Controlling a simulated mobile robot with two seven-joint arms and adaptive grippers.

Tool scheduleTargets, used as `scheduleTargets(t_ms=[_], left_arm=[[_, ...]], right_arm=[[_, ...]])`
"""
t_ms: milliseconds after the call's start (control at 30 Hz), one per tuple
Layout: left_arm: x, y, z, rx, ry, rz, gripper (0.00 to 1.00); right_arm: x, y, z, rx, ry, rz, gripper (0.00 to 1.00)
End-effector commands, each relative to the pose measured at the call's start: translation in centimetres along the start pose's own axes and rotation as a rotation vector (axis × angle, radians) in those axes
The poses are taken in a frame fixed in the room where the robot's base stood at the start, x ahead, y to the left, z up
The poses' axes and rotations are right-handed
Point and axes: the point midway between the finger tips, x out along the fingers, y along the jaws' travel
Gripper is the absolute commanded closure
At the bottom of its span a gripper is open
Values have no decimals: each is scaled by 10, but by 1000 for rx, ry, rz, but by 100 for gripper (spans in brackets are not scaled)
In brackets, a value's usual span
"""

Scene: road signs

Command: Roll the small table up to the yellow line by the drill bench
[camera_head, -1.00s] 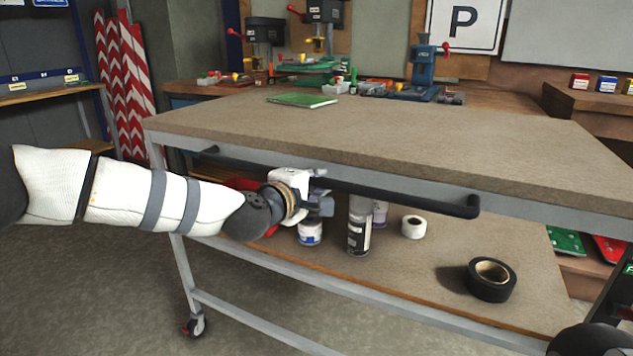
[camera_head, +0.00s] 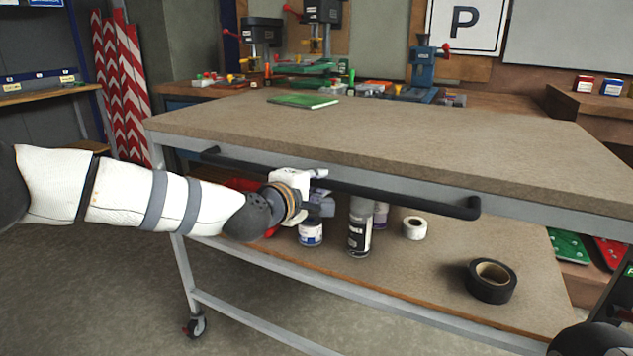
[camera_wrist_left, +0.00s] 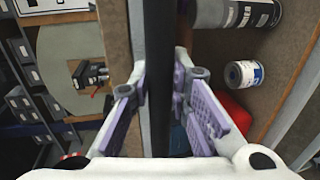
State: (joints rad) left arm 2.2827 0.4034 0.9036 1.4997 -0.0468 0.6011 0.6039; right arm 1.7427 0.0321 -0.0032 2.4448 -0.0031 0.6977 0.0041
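The small table (camera_head: 400,140) is a wheeled cart with a brown top, a grey frame and a lower shelf (camera_head: 420,275). A black bar handle (camera_head: 400,196) runs along its near side. My left gripper (camera_head: 318,200) is at the handle, left of its middle. In the left wrist view the bar (camera_wrist_left: 160,80) passes between the purple finger pads, which look closed around it. The drill bench (camera_head: 210,90) with its drill presses (camera_head: 262,40) stands behind the table. The yellow line is not visible. My right gripper is out of view.
A green book (camera_head: 303,101) lies on the tabletop. A spray can (camera_head: 360,230), a white roll (camera_head: 415,228) and black tape (camera_head: 491,281) stand on the lower shelf. Red-and-white striped boards (camera_head: 122,90) lean at the left. Floor at the left is clear.

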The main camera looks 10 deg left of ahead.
Motion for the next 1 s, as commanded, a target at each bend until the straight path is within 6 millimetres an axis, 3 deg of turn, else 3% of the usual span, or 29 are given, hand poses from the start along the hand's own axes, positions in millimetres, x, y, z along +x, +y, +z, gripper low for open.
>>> scheduleTargets(t_ms=[33, 100, 133, 467, 567, 800, 1000], left_arm=[[1, 6, -2, 1, 6, 12, 81], [1, 6, -2, 1, 7, 13, 65], [1, 6, -2, 1, 6, 12, 62], [-4, 4, -2, 0, 4, 7, 62], [-21, 4, -2, 1, 3, 6, 62], [-85, 4, -1, 0, 2, 9, 62], [-115, 4, 0, 1, 3, 9, 62]], right_arm=[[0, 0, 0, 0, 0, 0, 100], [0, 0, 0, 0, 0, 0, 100], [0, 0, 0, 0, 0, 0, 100], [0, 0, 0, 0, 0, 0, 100], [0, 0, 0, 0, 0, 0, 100], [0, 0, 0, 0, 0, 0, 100], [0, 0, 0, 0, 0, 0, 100]])
